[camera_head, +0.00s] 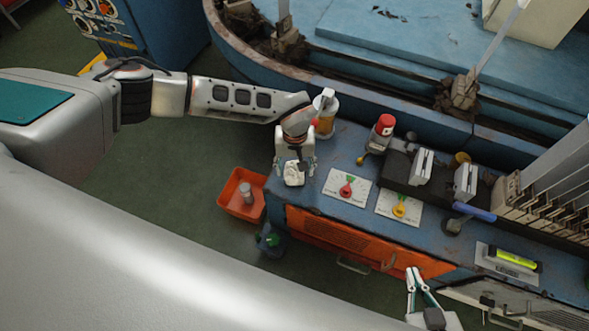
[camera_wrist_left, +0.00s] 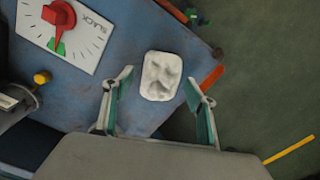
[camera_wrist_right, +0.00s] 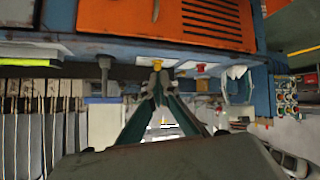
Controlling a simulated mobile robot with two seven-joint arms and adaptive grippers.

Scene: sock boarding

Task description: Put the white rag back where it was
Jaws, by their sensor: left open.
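The white rag (camera_head: 293,173) lies crumpled on the left end of the blue bench top. It also shows in the left wrist view (camera_wrist_left: 161,76), close to the bench corner. My left gripper (camera_head: 295,161) is open directly above the rag. In the left wrist view its fingers (camera_wrist_left: 163,88) stand apart on either side of the rag, and I cannot tell whether they touch it. My right gripper (camera_head: 419,272) is in front of the bench, near the orange panel. In the right wrist view its fingertips (camera_wrist_right: 156,72) come close together with nothing visible between them.
Two dial plates with a red knob (camera_head: 347,188) and a yellow knob (camera_head: 399,209) lie right of the rag. An orange bin (camera_head: 234,204) and a green-topped bucket (camera_head: 270,241) are on the floor.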

